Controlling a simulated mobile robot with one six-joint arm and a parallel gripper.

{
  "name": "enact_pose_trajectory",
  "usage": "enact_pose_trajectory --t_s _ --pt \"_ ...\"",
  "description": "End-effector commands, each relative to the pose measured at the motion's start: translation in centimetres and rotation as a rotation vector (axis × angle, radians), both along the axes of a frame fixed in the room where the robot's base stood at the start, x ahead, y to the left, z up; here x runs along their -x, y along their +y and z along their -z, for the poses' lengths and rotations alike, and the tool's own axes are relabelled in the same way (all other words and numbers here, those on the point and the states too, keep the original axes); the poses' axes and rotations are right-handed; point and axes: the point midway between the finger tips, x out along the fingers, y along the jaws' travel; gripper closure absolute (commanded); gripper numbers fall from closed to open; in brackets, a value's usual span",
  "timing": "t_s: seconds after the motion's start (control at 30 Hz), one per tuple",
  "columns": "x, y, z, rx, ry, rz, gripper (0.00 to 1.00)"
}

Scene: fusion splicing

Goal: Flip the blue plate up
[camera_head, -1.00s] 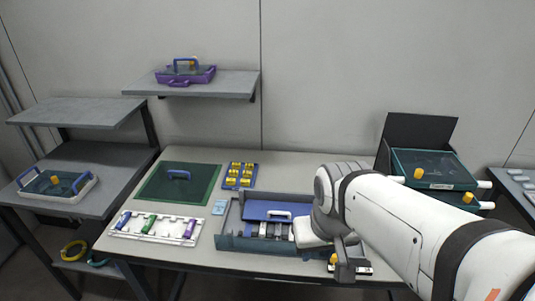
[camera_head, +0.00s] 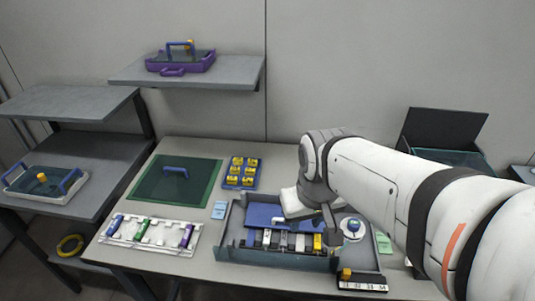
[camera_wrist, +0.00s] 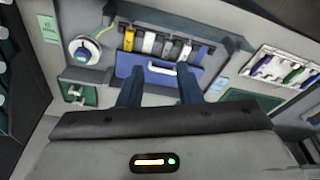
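The blue plate (camera_head: 262,214) lies flat in the grey-blue tray (camera_head: 231,246), behind a row of coloured clips (camera_head: 285,241). Its white handle also shows in the wrist view (camera_wrist: 162,71), on the near part of the plate (camera_wrist: 152,75). My gripper (camera_head: 312,222) is over the right part of the tray and hides some of the plate in the head view. In the wrist view my gripper (camera_wrist: 158,88) has its two dark fingers spread apart with nothing between them. The handle lies ahead, between the finger lines. Whether the fingers touch the plate cannot be told.
A round white dial with a blue knob (camera_head: 353,228) stands right of the tray. A small black box with a yellow knob (camera_head: 361,280) is at the front right.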

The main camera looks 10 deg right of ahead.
Motion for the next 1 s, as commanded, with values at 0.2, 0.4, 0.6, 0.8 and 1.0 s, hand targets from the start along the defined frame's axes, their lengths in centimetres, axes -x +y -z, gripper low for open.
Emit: enact_pose_trajectory --t_s 0.2,0.4,0.6,0.8,1.0 --pt "-4.3 0.2 0.0 0.036 0.111 -0.310 0.68" --pt "-9.5 -0.5 1.9 0.033 0.227 -0.720 0.68" --pt "-13.1 -1.1 4.6 -0.009 0.290 -1.046 0.68" --pt "-14.6 -1.4 6.3 -0.037 0.309 -1.202 0.68" --pt "-14.3 -1.4 8.5 -0.043 0.312 -1.225 0.68"
